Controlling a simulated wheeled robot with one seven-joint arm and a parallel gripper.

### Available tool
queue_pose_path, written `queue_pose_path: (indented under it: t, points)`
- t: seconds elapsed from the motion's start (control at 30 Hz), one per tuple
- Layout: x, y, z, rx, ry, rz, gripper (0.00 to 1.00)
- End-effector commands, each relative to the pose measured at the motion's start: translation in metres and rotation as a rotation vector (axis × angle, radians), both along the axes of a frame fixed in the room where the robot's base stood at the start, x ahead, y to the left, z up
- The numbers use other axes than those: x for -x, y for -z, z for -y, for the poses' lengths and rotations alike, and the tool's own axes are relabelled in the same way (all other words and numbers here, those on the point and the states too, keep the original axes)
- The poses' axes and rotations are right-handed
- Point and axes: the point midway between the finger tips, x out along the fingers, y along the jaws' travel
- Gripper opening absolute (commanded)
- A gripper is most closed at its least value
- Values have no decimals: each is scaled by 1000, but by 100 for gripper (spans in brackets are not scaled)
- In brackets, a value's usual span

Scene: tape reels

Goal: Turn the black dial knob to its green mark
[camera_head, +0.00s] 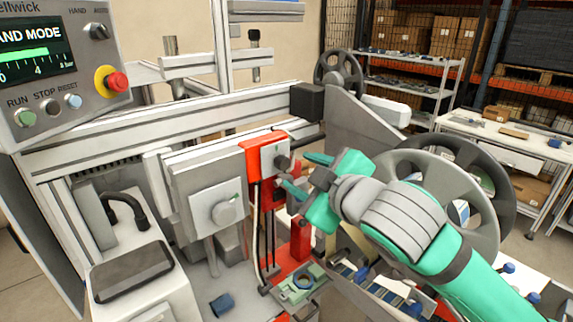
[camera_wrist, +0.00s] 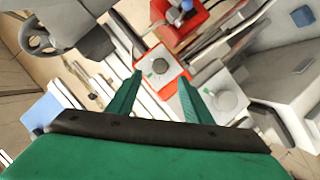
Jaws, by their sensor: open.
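The black dial knob (camera_head: 283,162) sticks out of a pale square plate on a red housing (camera_head: 256,146). In the wrist view the knob (camera_wrist: 160,66) shows dark at the middle of its plate, between and just beyond my fingertips. My gripper (camera_head: 295,170) is open, with one green finger above and one below the knob's line in the head view. The gripper also shows in the wrist view (camera_wrist: 160,79), with nothing between its fingers. I see no clear contact with the knob. Its green mark and pointer direction are too small to tell.
A larger grey dial (camera_head: 224,211) with a green mark sits on a grey box left of the red housing. A large grey reel (camera_head: 485,190) stands behind my arm. A control panel (camera_head: 55,65) with a red stop button is at upper left. Machine rails lie close around.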

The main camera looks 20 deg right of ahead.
Motion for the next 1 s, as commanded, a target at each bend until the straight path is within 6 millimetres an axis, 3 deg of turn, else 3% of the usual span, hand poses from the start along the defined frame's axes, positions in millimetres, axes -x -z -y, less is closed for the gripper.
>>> queue_pose_path:
  t: [0.3,0.5,0.93,1.0]
  points:
    - [-54,16,-5,-1,-1,0,46]
    - [-76,22,-6,-1,-1,1,46]
    - [-84,24,-5,-1,1,2,46]
    - [-84,24,-5,-1,1,2,29]
